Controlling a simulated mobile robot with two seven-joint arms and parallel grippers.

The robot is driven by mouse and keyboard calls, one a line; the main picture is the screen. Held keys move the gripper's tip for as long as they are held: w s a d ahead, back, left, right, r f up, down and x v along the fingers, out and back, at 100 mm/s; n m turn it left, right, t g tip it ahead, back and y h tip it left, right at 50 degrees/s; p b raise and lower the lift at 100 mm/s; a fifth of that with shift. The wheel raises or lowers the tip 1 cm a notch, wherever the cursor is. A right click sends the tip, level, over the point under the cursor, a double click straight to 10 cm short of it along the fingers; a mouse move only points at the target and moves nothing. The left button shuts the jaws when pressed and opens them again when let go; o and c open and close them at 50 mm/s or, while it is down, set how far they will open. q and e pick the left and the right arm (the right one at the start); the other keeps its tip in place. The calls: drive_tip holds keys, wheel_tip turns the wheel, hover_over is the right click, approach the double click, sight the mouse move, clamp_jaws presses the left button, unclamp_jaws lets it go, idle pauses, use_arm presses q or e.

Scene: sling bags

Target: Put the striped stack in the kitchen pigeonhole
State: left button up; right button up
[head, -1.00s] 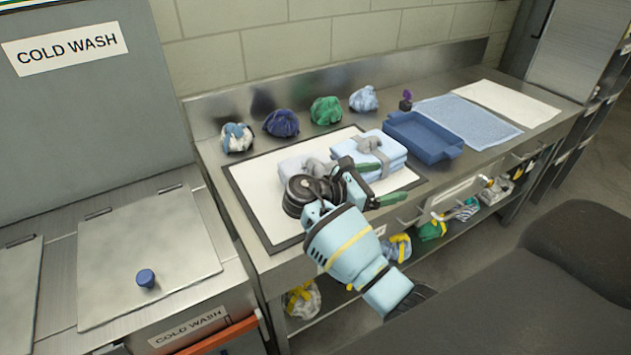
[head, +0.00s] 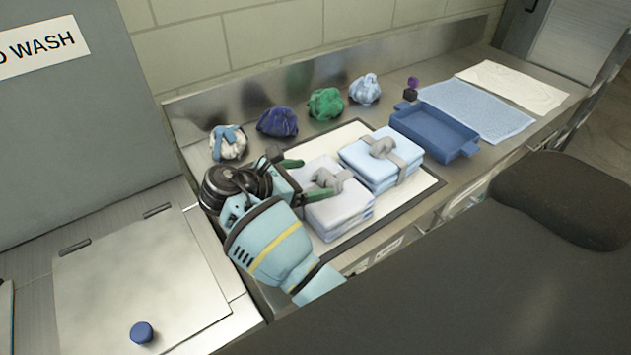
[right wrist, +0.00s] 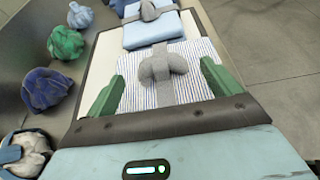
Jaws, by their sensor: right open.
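The striped stack (head: 338,212) is folded cloth with thin stripes and a grey knotted band on top. It sits on the white mat (head: 302,148) on the steel counter. My right gripper (head: 304,179) is open at the stack's left side in the head view, its green fingers pointing toward the knot. In the right wrist view the striped stack (right wrist: 190,88) shows between and beyond the two fingers of the right gripper (right wrist: 163,75). I see no hold on it. No pigeonhole marked kitchen can be made out. My left gripper is not in view.
A plain light-blue stack (head: 368,160) stands right beside the striped one. A blue tray (head: 437,131) and a blue towel (head: 490,112) lie further right. Several tied bundles, such as the green one (head: 325,104), line the back. A steel lid with a blue knob (head: 141,332) is at lower left.

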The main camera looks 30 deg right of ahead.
sight(326, 174)
drive_tip(key=shift+s+r, duration=0.1)
drive_tip(key=shift+s, duration=0.2)
drive_tip(key=shift+s+d, duration=0.2)
drive_tip(key=shift+d, duration=0.05)
drive_tip(key=shift+d+f, duration=0.2)
drive_tip(key=shift+d, duration=0.15)
drive_tip(key=shift+w+d+f, duration=0.25)
drive_tip(key=shift+d+f, duration=0.05)
drive_tip(key=shift+d, duration=0.45)
drive_tip(key=x, duration=0.5)
drive_tip(key=shift+w, duration=0.4)
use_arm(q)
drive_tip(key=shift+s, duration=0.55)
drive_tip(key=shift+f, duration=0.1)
use_arm(e)
drive_tip(key=shift+r, duration=0.1)
clamp_jaws()
